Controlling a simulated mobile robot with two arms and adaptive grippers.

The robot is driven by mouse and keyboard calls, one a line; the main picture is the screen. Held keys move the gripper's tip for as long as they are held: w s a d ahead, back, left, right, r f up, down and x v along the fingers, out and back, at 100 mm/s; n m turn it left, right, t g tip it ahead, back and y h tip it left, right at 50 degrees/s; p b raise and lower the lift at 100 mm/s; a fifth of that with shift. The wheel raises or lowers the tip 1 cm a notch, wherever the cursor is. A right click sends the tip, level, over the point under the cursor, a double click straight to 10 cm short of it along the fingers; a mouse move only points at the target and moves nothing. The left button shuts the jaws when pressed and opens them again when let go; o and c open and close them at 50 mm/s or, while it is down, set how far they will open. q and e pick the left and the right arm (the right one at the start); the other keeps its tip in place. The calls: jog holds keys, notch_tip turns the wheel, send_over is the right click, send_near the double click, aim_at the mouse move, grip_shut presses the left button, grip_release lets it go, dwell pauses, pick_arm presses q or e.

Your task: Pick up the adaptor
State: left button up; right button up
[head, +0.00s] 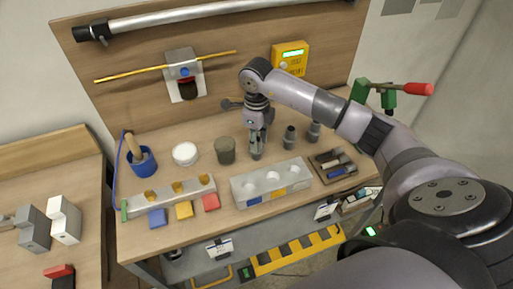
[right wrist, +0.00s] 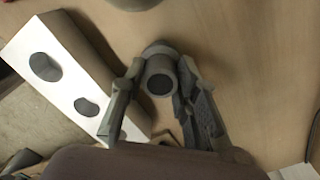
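A grey cylindrical adaptor (head: 256,149) stands upright on the workbench. In the right wrist view the adaptor (right wrist: 160,78) shows its dark round opening and lies between my two fingers. My right gripper (head: 258,133) points down over it from above. In the right wrist view the gripper's fingers (right wrist: 161,88) flank the adaptor closely; whether both press on it cannot be made out. Two similar grey pieces, one nearer (head: 290,138) and one farther (head: 314,131), stand to its right. My left gripper is not in view.
A white block with round holes (head: 243,192) sits just in front. A dark tool tray (head: 326,177) lies to its right. A grey-brown cup (head: 225,150), a white round dish (head: 185,153) and a blue pot (head: 148,162) stand left. A wooden back panel rises behind.

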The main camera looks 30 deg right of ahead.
grip_shut()
jog(key=shift+r, duration=0.1)
